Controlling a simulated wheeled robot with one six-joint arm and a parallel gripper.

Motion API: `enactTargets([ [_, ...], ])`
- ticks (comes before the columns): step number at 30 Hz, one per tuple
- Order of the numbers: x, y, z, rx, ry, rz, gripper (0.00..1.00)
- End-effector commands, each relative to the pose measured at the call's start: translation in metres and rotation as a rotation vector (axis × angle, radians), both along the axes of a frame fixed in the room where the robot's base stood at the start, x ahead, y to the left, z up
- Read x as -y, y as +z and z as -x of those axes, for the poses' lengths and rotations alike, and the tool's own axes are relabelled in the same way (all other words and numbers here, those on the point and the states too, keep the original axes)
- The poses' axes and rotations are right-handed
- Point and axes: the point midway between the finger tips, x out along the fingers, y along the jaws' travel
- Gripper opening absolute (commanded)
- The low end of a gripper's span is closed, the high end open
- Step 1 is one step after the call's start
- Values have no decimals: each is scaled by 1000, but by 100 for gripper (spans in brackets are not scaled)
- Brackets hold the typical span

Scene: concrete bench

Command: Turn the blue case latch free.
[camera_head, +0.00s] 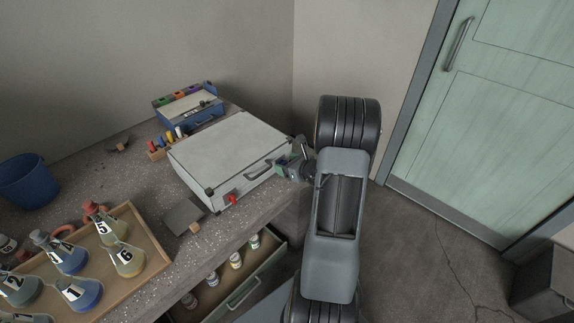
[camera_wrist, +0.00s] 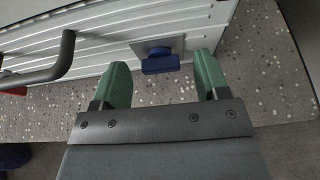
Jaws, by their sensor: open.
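The grey case (camera_head: 230,150) lies closed on the bench, its latch side facing me. In the wrist view its ribbed side (camera_wrist: 105,45) runs across the top. The blue latch (camera_wrist: 160,64) sits on a metal plate on that side, its bar lying roughly level in the picture. My gripper (camera_wrist: 161,68) is open, with one green finger on each side of the latch and a gap to each. It holds nothing. In the head view my gripper (camera_head: 289,163) is at the case's right front corner and hides the blue latch.
A dark case handle (camera_wrist: 62,62) and a red latch (camera_head: 231,199) are left of the blue latch. A tray (camera_head: 150,262) of flasks stands at the left front. An open drawer (camera_head: 262,277) with small bottles is below. A blue box (camera_head: 186,106) stands behind.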

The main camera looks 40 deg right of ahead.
Motion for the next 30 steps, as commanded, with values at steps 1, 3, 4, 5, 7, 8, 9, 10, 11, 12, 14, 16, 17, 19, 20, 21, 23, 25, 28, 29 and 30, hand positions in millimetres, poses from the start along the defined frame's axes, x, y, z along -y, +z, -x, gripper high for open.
enactTargets([
  [1, 0, 0, -1, 0, 0, 0, 68],
  [3, 0, 0, -1, 0, 0, 0, 68],
  [4, 0, 0, -1, 0, 0, 0, 68],
  [5, 0, 0, -1, 0, 0, 0, 68],
  [7, 0, 0, -1, 0, 0, 0, 68],
  [8, 0, 0, -1, 0, 0, 0, 68],
  [9, 0, 0, -1, 0, 1, 0, 64],
  [10, 0, 0, -1, 0, 1, 0, 61],
  [11, 0, 0, -1, 0, 1, 0, 58],
  [12, 0, 0, -1, 0, 1, 0, 55],
  [14, 0, 0, -1, 0, 1, 0, 49],
  [16, -1, 0, -1, 0, 1, 0, 42],
  [17, -1, 0, -1, 0, 1, 0, 39],
  [19, -1, 0, -1, 0, 1, 0, 33],
  [20, -1, 0, -1, 0, 1, 0, 30],
  [21, -1, 0, -1, 0, 1, 0, 26],
  [23, 0, 0, -1, 0, 1, 0, 20],
  [25, 0, 0, -1, 0, 1, 0, 19],
  [28, 0, 0, -1, -1, 1, -8, 19],
  [29, 0, 0, -1, -3, 1, -12, 19],
  [30, 0, 0, 0, -5, 2, -22, 19],
])
